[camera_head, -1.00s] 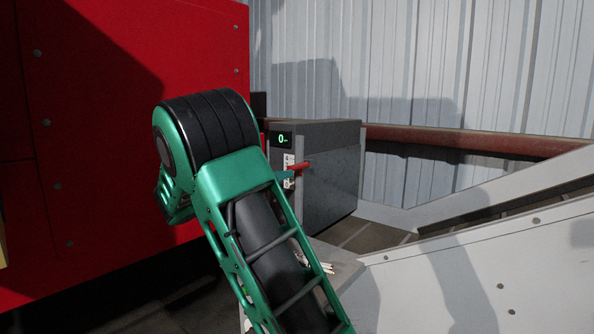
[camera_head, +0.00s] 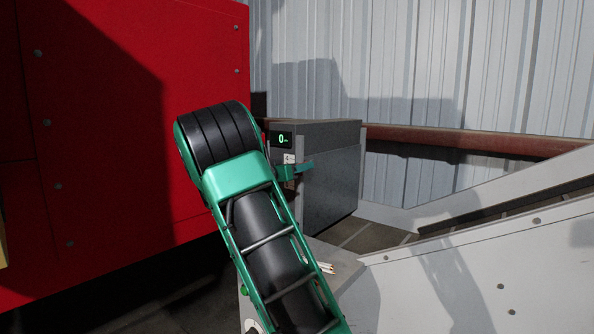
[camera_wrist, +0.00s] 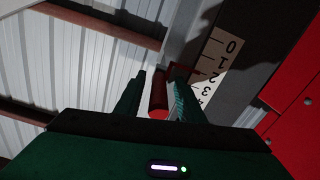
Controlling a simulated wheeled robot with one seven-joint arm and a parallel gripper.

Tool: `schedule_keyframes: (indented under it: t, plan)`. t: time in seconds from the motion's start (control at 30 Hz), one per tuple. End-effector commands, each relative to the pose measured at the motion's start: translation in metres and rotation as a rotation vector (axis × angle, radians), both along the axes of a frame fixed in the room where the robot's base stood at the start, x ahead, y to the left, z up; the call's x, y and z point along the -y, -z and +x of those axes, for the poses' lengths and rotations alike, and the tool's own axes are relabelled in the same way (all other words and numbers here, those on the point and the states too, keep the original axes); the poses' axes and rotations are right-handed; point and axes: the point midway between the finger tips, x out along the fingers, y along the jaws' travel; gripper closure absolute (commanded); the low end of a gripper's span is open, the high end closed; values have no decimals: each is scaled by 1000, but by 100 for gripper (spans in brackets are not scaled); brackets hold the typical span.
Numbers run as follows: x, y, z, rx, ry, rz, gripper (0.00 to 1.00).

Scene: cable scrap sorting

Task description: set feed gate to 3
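The feed gate is a dark grey box (camera_head: 335,165) with a green-lit display (camera_head: 282,140) that reads 0. Its pale number scale (camera_wrist: 217,66) shows 0 to 3 and part of a further mark in the wrist view. The red lever handle (camera_wrist: 158,98) sticks out beside the scale. My gripper (camera_wrist: 155,76) has its two dark green fingers on either side of the handle, which lies closer to the right finger. A gap shows between handle and left finger. In the head view a green finger (camera_head: 303,167) covers the handle.
A large red machine panel (camera_head: 195,90) stands to the left. A rusty rail (camera_head: 460,140) runs along the corrugated wall (camera_head: 430,60). A grey sloped chute (camera_head: 480,270) fills the lower right. Pale scraps (camera_head: 327,268) lie below the gate box.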

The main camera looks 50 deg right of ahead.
Motion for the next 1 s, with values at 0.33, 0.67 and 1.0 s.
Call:
schedule_keyframes:
  t: [0.33, 0.67, 1.0]
  plan:
    - [1, 0, 0, 0, 0, 0, 86]
    - [0, -11, 1, 4, -2, 0, 100]
    - [0, -26, 2, 2, -4, -2, 100]
